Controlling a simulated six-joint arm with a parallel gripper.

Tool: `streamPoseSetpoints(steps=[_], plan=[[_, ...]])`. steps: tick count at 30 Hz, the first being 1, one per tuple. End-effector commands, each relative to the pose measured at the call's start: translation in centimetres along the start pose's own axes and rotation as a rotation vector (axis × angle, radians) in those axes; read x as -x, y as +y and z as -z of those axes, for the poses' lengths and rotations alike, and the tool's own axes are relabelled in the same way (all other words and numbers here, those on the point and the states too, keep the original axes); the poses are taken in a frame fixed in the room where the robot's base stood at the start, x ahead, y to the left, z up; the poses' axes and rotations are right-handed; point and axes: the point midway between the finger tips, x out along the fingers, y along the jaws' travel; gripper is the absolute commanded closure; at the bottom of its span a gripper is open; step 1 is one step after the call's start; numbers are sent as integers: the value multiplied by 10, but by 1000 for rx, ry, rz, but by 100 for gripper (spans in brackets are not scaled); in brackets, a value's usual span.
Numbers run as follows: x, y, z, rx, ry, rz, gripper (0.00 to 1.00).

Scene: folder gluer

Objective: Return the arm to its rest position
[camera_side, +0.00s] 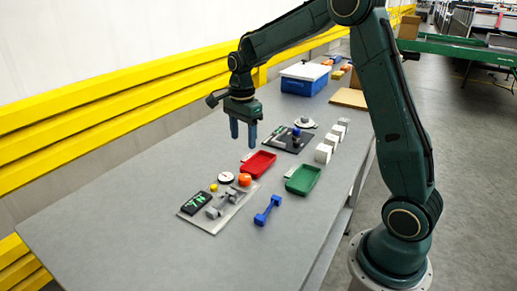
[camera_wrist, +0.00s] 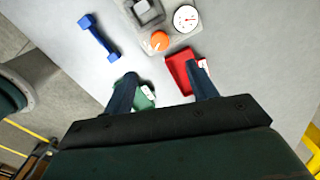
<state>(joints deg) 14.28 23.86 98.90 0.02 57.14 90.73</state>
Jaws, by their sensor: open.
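My gripper (camera_side: 243,133) hangs from the dark green arm above the grey table, with its two blue fingers pointing down. In the wrist view the fingers of my gripper (camera_wrist: 163,88) are spread apart with nothing between them. The red tray (camera_side: 259,163) stands below and a little right of the fingers in the side view. The green tray (camera_side: 303,180) stands further right. In the wrist view the fingers partly cover the red tray (camera_wrist: 180,68) and the green tray (camera_wrist: 146,101).
A panel (camera_side: 214,226) with a dial, an orange knob (camera_side: 245,180) and a grey part stands at the front. A blue dumbbell-shaped part (camera_side: 267,211) lies beside it. White blocks (camera_side: 323,153), a dark board (camera_side: 283,145) and a blue bin (camera_side: 303,84) stand further back. Yellow rails (camera_side: 120,100) line the wall.

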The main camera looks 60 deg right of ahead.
Motion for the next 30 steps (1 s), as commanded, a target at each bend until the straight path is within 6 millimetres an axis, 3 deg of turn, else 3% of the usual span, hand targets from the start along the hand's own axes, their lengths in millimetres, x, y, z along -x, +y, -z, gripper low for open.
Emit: streamPoseSetpoints(steps=[7,13,21,30], plan=[[8,5,-3,41,0,12,43],[31,24,-11,181,3,52,43],[72,70,-26,489,22,136,43],[104,129,-37,843,69,228,43]])
